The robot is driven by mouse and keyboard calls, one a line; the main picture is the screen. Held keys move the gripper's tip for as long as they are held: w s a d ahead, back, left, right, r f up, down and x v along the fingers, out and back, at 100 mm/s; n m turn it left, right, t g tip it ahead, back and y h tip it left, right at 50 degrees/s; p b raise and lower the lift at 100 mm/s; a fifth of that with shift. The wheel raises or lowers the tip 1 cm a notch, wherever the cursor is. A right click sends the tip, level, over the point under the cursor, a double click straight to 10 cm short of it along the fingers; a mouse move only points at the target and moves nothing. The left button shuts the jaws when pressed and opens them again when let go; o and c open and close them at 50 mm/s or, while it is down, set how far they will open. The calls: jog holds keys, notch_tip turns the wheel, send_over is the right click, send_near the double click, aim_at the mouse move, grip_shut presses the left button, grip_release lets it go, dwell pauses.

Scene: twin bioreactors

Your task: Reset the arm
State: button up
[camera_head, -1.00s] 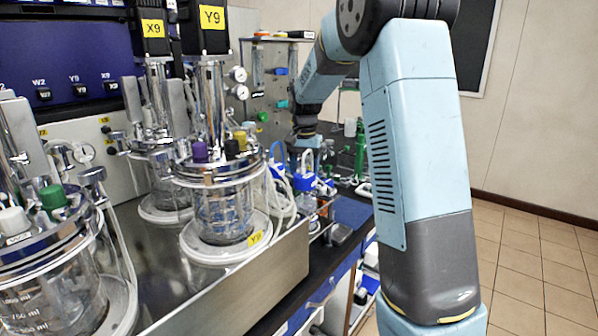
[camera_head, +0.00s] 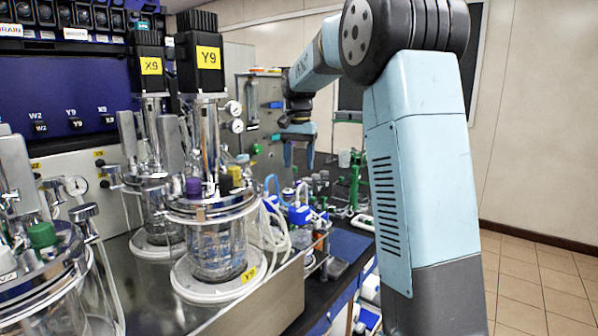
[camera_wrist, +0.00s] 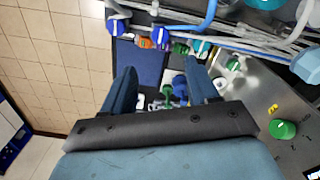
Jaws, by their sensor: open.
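My light-blue arm (camera_head: 425,165) rises on the right of the head view and bends over at a dark joint towards the back of the bench. My gripper (camera_head: 299,163) hangs at its end with its blue fingers pointing down, apart and with nothing visible between them. It is above the bench clutter, to the right of the Y9 vessel (camera_head: 218,255). In the wrist view my gripper (camera_wrist: 162,78) also shows spread fingers, with the bench and small items below and beyond them.
An X9 unit (camera_head: 150,67) stands behind the Y9 one, and another vessel (camera_head: 50,285) is at lower left. Tubing and blue-capped bottles (camera_head: 299,214) crowd the bench below my gripper. A green stand (camera_head: 355,180) is near. Tiled floor (camera_head: 530,275) at right is open.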

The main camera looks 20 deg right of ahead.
jog(key=shift+r, duration=0.2)
jog(key=s+r+n+t, duration=0.1)
jog(key=s+n+t, duration=0.35)
jog(key=s, duration=2.35)
jog(key=s+a+f+n+t, duration=0.1)
jog(key=s+f+n, duration=0.1)
jog(key=s+f, duration=0.3)
jog(key=shift+s, duration=1.75)
jog(key=shift+f, duration=0.1)
